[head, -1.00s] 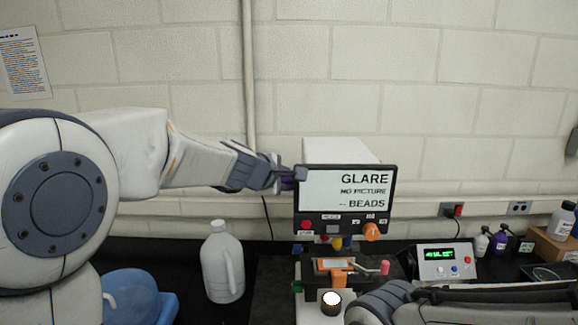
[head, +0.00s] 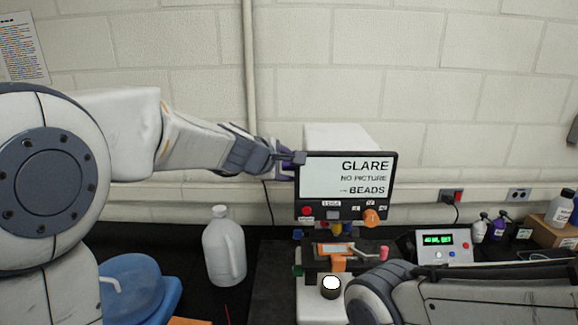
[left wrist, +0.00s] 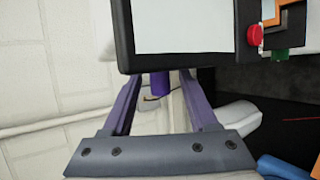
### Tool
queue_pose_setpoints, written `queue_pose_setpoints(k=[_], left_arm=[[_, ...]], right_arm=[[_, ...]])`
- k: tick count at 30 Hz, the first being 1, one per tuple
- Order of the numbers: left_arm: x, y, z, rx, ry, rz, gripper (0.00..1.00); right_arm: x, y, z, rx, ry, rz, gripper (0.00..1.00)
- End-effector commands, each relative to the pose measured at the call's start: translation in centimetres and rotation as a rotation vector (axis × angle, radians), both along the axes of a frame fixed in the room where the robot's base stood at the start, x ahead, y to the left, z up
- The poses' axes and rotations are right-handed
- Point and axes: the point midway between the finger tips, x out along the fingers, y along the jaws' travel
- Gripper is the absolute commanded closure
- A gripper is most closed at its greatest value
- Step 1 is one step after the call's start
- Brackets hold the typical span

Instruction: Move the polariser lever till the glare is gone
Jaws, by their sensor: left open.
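The display box (head: 345,178) stands on the instrument, its screen reading GLARE, NO PICTURE and BEADS. A short purple cylinder (left wrist: 159,84) shows beside the display's edge in the left wrist view; it looks like the lever's grip. My left gripper (head: 288,162) is at the display's left edge in the head view. In the left wrist view my left gripper (left wrist: 156,88) is open, with the purple cylinder between its two fingers. I cannot tell whether a finger touches it. My right arm (head: 460,290) crosses the lower right; its gripper is out of view.
An orange knob (head: 370,217) and a red button (head: 306,211) sit under the screen. Below is a stage (head: 335,251) with an orange holder. A white jug (head: 224,250) and blue tub (head: 135,285) stand left; a readout box (head: 443,247) stands right.

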Motion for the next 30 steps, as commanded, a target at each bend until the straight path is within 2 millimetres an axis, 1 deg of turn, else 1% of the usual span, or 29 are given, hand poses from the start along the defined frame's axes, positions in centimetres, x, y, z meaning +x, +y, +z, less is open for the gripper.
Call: queue_pose_setpoints(k=[1,9,12,15,19,27,29,30], left_arm=[[-0.7,0.3,0.6,-0.002,-0.003,0.001,0.41],[-5.1,2.0,3.3,-0.002,-0.004,0.002,0.41],[-6.4,2.5,4.0,-0.002,-0.004,0.002,0.41],[-7.2,2.9,4.4,-0.001,-0.003,0.002,0.41],[-7.7,3.0,4.6,-0.002,0.000,0.001,0.41],[-7.7,3.0,4.5,-0.001,-0.001,0.001,0.41],[-7.9,2.8,4.2,0.009,0.003,-0.011,0.41],[-8.2,2.4,3.6,0.025,0.007,-0.032,0.41]], right_arm=[[0.0,0.0,0.2,0.000,0.000,0.000,0.50],[0.0,0.0,0.7,0.000,0.000,0.001,0.50],[0.0,0.0,0.8,0.000,0.000,0.001,0.50],[0.0,0.0,0.8,0.000,0.000,0.001,0.50],[0.0,0.0,0.8,0.000,0.000,0.001,0.50],[0.0,0.0,0.8,0.000,0.000,0.001,0.50],[0.0,0.0,0.6,0.000,0.000,0.001,0.50],[0.0,0.0,0.4,0.000,0.000,0.001,0.50]])
